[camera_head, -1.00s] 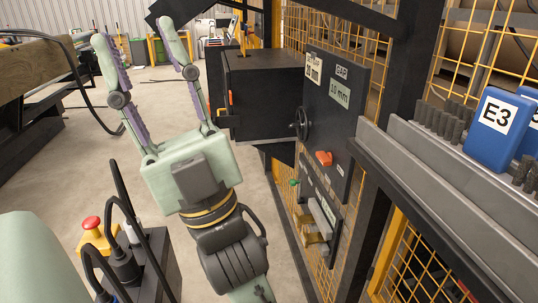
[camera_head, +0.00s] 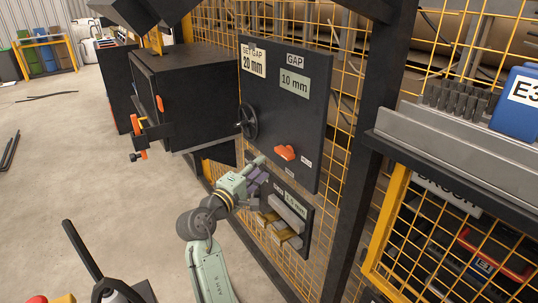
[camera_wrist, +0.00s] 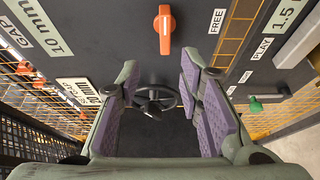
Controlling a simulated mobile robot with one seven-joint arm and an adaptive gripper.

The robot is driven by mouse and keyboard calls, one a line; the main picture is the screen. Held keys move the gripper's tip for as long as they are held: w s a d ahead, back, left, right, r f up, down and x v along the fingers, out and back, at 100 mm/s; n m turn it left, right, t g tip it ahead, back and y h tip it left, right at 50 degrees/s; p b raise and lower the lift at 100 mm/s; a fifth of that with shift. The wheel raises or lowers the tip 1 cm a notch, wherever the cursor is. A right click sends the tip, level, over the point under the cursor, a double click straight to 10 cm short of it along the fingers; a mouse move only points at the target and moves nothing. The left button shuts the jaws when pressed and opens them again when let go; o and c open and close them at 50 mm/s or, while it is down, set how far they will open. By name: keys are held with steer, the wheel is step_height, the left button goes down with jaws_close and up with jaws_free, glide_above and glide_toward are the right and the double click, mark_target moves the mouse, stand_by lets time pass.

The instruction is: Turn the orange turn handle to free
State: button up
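The orange turn handle (camera_head: 285,152) is on the lower part of the dark upright panel (camera_head: 300,105). In the wrist view the handle (camera_wrist: 165,28) lies at the top middle, beyond my fingertips, with its long side upright in the picture. A white FREE label (camera_wrist: 217,20) is to its right. My gripper (camera_head: 262,173) is close to the panel, below and left of the handle in the head view. In the wrist view its purple-padded fingers (camera_wrist: 159,72) are spread apart with nothing between them. I see no contact with the handle.
A black handwheel (camera_head: 247,122) is left of the handle; it shows between my fingers in the wrist view (camera_wrist: 156,102). A green knob (camera_wrist: 255,104) and a lower panel with grey blocks (camera_head: 289,212) are near. Yellow mesh (camera_head: 345,100) surrounds the panel.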

mark_target(282, 155)
steer(key=shift+g+h, duration=0.4)
steer(key=p+x, duration=0.1)
steer(key=x, duration=0.4)
steer(key=p+x, duration=0.1)
steer(key=x, duration=0.4)
steer(key=shift+s+d+f, duration=0.25)
steer(key=shift+d, duration=0.15)
steer(key=shift+w+d+f+p, duration=0.1)
steer(key=shift+w+d+p, duration=0.25)
steer(key=shift+w, duration=0.2)
steer(key=shift+c, duration=0.3)
jaws_close()
